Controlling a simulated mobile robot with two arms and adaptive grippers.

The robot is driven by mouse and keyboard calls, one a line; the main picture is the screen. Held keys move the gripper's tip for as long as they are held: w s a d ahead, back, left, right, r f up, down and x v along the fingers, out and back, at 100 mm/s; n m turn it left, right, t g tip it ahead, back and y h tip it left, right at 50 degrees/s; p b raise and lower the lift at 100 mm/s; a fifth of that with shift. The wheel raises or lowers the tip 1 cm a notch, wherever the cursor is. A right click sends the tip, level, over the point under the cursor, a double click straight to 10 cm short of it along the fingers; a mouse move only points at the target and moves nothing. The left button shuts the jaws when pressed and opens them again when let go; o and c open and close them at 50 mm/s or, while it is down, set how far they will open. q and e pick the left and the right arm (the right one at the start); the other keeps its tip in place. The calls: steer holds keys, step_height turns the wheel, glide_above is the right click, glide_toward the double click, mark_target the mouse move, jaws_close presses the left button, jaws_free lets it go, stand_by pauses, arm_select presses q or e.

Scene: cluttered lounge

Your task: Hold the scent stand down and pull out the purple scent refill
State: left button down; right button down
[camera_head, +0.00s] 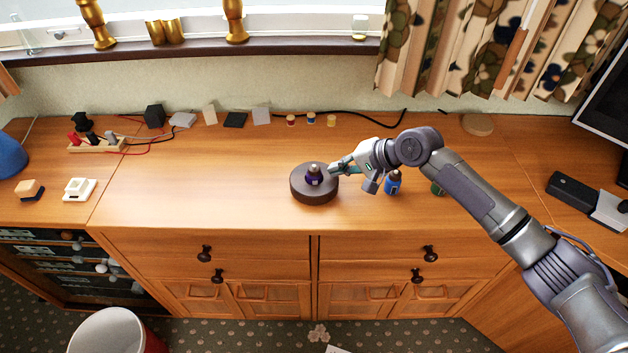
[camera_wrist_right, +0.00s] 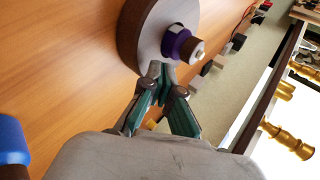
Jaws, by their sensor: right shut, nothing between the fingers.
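The scent stand (camera_head: 314,194) is a dark brown round disc on the wooden cabinet top, near its middle. The purple scent refill (camera_head: 314,176), a small bottle with a dark top, stands upright in it. In the right wrist view the stand (camera_wrist_right: 131,33) and the refill (camera_wrist_right: 180,45) are just beyond my fingertips. My right gripper (camera_head: 334,169) comes in from the right and is at the stand's right edge. In the wrist view its fingertips (camera_wrist_right: 163,74) are together with nothing between them; I cannot tell whether they touch the stand. My left gripper is not in view.
A blue bottle (camera_head: 393,183) and a green one (camera_head: 438,188), partly hidden by my arm, stand right of the stand. A power strip (camera_head: 97,145), several small blocks and a black cable line the back. The cabinet top left of the stand is clear.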

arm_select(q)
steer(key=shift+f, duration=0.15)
arm_select(e)
steer(key=shift+s+f, duration=0.1)
steer(key=shift+f, duration=0.55)
stand_by(1.2)
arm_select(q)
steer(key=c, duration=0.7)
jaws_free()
arm_select(e)
steer(key=shift+f, duration=0.1)
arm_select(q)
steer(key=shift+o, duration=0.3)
arm_select(e)
steer(key=shift+r+p, duration=2.7)
steer(key=shift+p, duration=0.1)
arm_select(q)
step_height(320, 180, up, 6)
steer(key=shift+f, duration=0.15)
